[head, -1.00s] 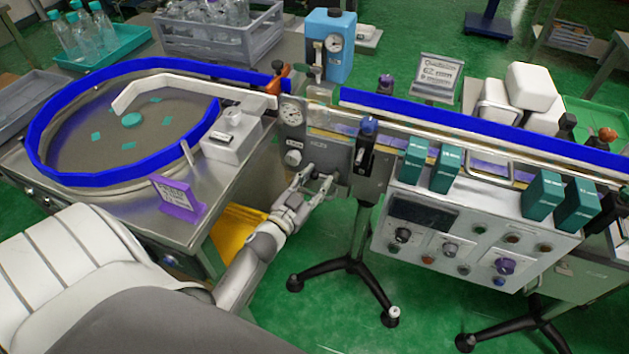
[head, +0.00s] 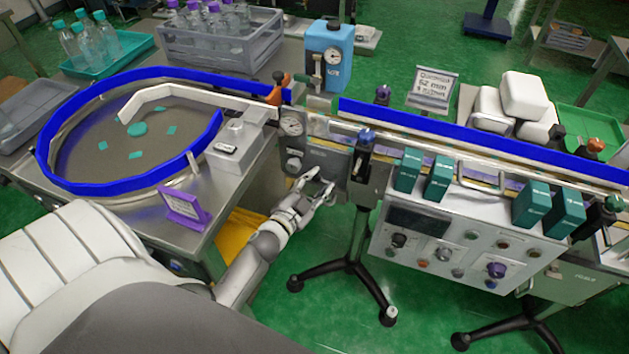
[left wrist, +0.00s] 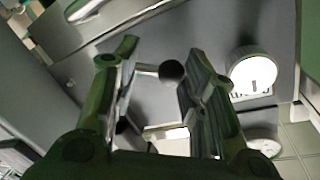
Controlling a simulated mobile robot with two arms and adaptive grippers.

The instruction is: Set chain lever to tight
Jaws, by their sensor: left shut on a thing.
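The chain lever shows in the left wrist view as a thin rod with a black ball knob (left wrist: 172,71), in front of a grey panel face. My left gripper (head: 322,183) is at the front of the grey machine panel (head: 326,157), below the round gauge. In the left wrist view its two fingers (left wrist: 160,62) stand on either side of the lever, and it is shut on it with the rod and knob spanning the space between them. In the head view the fingers largely hide the lever. Its setting marks cannot be read. My right gripper is not in view.
A white dial knob (left wrist: 252,73) sits close to the right finger. A round gauge (head: 291,125) is above the gripper. A control box (head: 470,240) with knobs stands to the right, and a blue-rimmed round table (head: 128,185) to the left. Green floor is open below.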

